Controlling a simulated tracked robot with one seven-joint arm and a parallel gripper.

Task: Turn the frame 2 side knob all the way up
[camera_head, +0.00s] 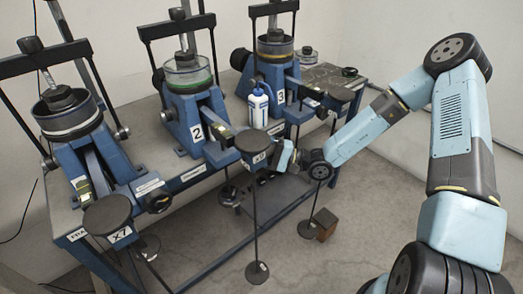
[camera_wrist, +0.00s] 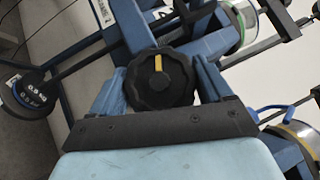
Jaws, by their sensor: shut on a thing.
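The frame 2 body (camera_head: 197,132), blue with a white "2" label, stands mid-bench. My gripper (camera_head: 284,155) is at its lower right, beside a dark round weight platform (camera_head: 252,140). The knob is hidden there in the head view by the platform and gripper. In the wrist view the black, lobed side knob (camera_wrist: 160,79) sits between my two blue fingers. The fingers (camera_wrist: 160,88) press on its left and right sides.
Frame 3 (camera_head: 275,65) stands to the right with a white bottle (camera_head: 258,107) in front. Frame 1 (camera_head: 68,110) stands at the left with its own knob (camera_head: 158,201). Hanging rods with weights stand before the bench. A brown block (camera_head: 325,224) is on the floor.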

